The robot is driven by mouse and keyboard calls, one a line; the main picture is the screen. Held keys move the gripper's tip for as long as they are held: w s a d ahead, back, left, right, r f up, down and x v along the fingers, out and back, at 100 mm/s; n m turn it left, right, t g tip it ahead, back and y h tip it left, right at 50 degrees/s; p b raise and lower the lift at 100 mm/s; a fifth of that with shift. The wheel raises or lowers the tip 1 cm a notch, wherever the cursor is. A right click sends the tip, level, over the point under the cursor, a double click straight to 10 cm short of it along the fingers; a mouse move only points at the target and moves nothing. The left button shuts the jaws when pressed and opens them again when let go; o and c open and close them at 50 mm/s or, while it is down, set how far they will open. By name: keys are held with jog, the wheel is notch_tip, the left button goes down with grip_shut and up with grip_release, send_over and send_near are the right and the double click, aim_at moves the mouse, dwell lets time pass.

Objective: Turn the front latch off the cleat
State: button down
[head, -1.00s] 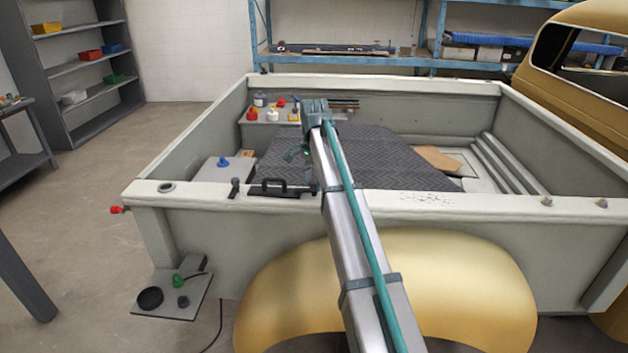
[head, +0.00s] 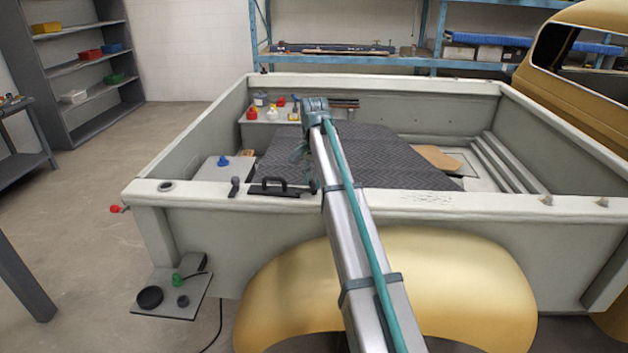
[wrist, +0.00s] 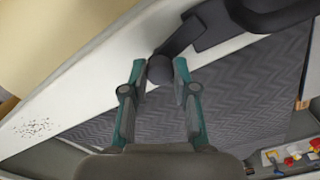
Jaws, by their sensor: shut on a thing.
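The front latch (head: 270,186) is a black handle on the near rim of the grey truck bed in the head view. It ends in a round dark knob (head: 313,186). In the wrist view the latch arm (wrist: 190,35) slants down to the knob (wrist: 160,70). My gripper (wrist: 160,76) has its two teal-backed fingers on either side of the knob and is shut on it. In the head view my gripper is mostly hidden behind my arm. I cannot make out which part is the cleat.
The pale near rim (head: 440,205) runs along the bed. Behind it lie a dark quilted mat (head: 365,150) and a ledge with bottles (head: 262,103). A small black fitting (head: 234,187) stands left of the latch. A gold fender (head: 440,285) bulges below the rim.

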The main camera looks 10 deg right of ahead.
aim_at(314, 181)
jog(key=n, duration=0.7)
jog(key=shift+b, duration=0.35)
jog(key=n, duration=0.4)
jog(key=shift+n, duration=1.9)
jog(key=c, duration=0.9)
grip_release()
notch_tip(314, 181, up, 12)
jog(key=shift+r, duration=0.1)
